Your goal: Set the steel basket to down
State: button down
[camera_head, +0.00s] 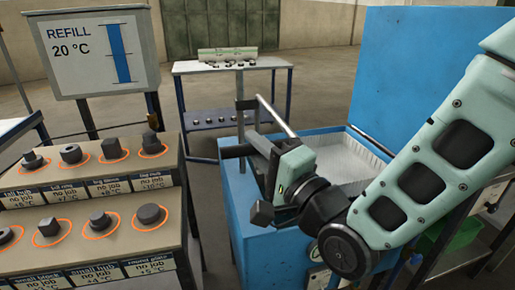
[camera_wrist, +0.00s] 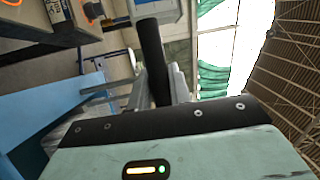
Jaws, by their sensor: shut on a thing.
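The steel basket (camera_head: 350,160) appears as pale, ribbed metal inside the open top of a blue tank (camera_head: 245,225); my arm hides part of it. My gripper (camera_head: 254,150) is at the tank's left rim, shut on a dark bar-like handle (camera_head: 234,151) that sticks out to the left. In the wrist view the black handle (camera_wrist: 152,60) stands between the grey fingers of my gripper (camera_wrist: 153,88). A grey upright (camera_head: 240,115) and a slanting silver bar (camera_head: 277,117) are beside the gripper. How the handle joins the basket is hidden.
A blue panel (camera_head: 405,75) rises behind the tank. A stepped stand (camera_head: 90,190) with several dark parts in orange rings is at the left, below a REFILL sign (camera_head: 95,50). A table (camera_head: 225,67) with a pale roll-like object stands behind. Floor shows between them.

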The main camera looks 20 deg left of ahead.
notch_tip(320, 180, down, 22)
jog(key=b, duration=1.8)
jog(key=shift+f, duration=0.35)
jog(key=c, duration=1.3)
grip_release()
jog(key=shift+r, duration=0.3)
jog(key=shift+d, duration=0.1)
